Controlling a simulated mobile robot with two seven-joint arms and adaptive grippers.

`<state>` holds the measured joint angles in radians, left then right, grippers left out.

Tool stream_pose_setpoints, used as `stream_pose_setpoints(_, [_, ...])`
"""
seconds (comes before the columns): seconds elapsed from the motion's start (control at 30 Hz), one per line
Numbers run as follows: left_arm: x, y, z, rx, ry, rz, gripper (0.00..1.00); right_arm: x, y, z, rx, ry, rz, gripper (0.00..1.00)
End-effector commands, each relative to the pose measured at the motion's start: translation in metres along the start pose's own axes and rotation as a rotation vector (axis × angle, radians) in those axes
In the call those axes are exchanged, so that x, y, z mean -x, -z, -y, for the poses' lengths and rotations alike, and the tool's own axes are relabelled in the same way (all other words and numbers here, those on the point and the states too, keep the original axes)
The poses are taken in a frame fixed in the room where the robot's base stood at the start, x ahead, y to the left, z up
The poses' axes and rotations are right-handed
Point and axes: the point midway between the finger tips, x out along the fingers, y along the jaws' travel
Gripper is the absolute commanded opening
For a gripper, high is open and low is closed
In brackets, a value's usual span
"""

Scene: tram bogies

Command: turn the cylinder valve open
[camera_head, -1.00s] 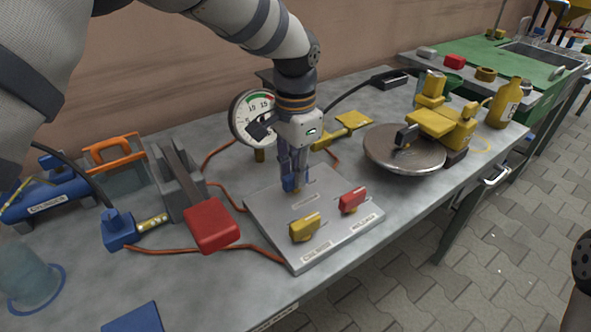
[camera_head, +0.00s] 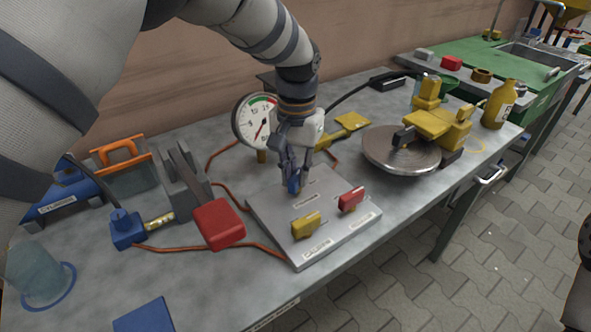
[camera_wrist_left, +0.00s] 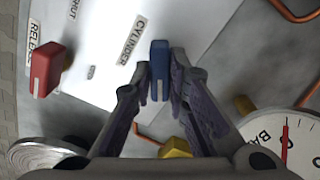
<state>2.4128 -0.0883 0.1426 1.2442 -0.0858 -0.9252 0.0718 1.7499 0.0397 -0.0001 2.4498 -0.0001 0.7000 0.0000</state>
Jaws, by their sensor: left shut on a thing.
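A grey sloped valve panel (camera_head: 335,215) lies on the bench with a blue, a yellow and a red handle. My left gripper (camera_head: 292,184) points down at the panel's back left and is shut on the blue handle (camera_head: 293,187), which it mostly hides. In the left wrist view the blue handle (camera_wrist_left: 159,70) stands between the fingertips, beside a label reading CYLINDER. The yellow handle (camera_head: 306,225) and the red handle (camera_head: 351,199) stand free nearer the front. A round pressure gauge (camera_head: 253,119) stands behind the panel. My right gripper is out of view.
A red block (camera_head: 220,223) and a grey block (camera_head: 182,180) stand left of the panel, with orange hoses around them. A round metal disc (camera_head: 400,152) with yellow parts lies to the right. A yellow bottle (camera_head: 498,105) stands farther right.

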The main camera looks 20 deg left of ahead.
Motion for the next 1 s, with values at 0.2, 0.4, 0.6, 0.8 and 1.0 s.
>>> stream_pose_setpoints(0.2, [0.0014,0.0005,-0.0001,0.204,0.001,-0.003,0.00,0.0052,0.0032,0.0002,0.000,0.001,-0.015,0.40])
stream_pose_setpoints(0.4, [0.0005,0.0002,-0.0001,0.394,0.001,-0.002,0.00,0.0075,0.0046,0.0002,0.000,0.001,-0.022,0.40])
stream_pose_setpoints(0.6, [0.0002,0.0003,0.0001,0.582,0.001,-0.002,0.00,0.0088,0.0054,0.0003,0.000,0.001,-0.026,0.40])
stream_pose_setpoints(0.8, [-0.0001,0.0003,0.0001,0.756,0.001,-0.001,0.00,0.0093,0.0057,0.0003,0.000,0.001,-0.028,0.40])
stream_pose_setpoints(1.0, [-0.0003,0.0002,0.0002,0.895,0.001,-0.001,0.00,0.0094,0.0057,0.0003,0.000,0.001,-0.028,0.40])
